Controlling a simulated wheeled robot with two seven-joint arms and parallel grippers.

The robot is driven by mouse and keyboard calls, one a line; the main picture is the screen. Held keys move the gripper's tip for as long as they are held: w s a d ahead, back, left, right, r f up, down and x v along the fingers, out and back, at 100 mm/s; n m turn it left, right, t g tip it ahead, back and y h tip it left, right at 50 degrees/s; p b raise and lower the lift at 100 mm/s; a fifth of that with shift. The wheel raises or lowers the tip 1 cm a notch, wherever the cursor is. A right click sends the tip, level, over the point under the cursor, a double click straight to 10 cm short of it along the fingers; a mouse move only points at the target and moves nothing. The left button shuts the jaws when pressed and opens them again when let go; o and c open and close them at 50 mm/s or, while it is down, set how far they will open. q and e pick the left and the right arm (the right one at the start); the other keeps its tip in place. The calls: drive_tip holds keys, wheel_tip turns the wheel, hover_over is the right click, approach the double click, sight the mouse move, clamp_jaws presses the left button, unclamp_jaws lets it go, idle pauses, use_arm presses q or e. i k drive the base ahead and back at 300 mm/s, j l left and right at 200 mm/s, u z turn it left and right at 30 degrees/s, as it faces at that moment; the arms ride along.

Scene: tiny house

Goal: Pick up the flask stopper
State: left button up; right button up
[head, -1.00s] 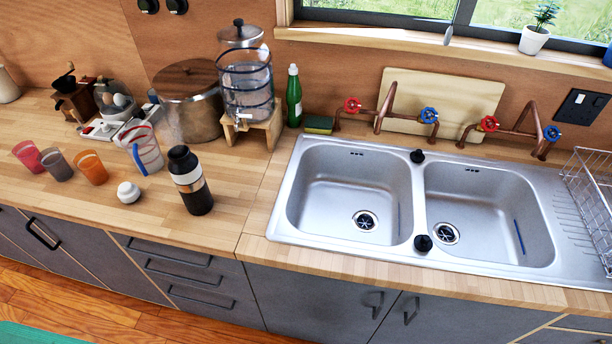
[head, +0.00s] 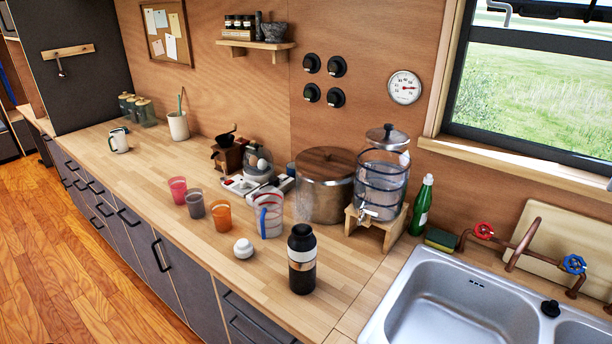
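A small white rounded piece (head: 243,248), which looks like the flask stopper, rests on the wooden counter (head: 200,260) near its front edge. A black flask (head: 301,272) with a pale band stands upright just to its right, apart from it. Neither of my grippers shows in the head view.
Red (head: 178,190), grey (head: 195,204) and orange (head: 221,216) cups and a clear measuring jug (head: 268,216) stand behind the white piece. A large pot (head: 323,190), a glass dispenser (head: 381,187) and a green bottle (head: 421,207) stand farther back. The sink (head: 450,300) is at right.

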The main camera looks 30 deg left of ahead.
sight(244, 249)
drive_tip(key=u, duration=1.35)
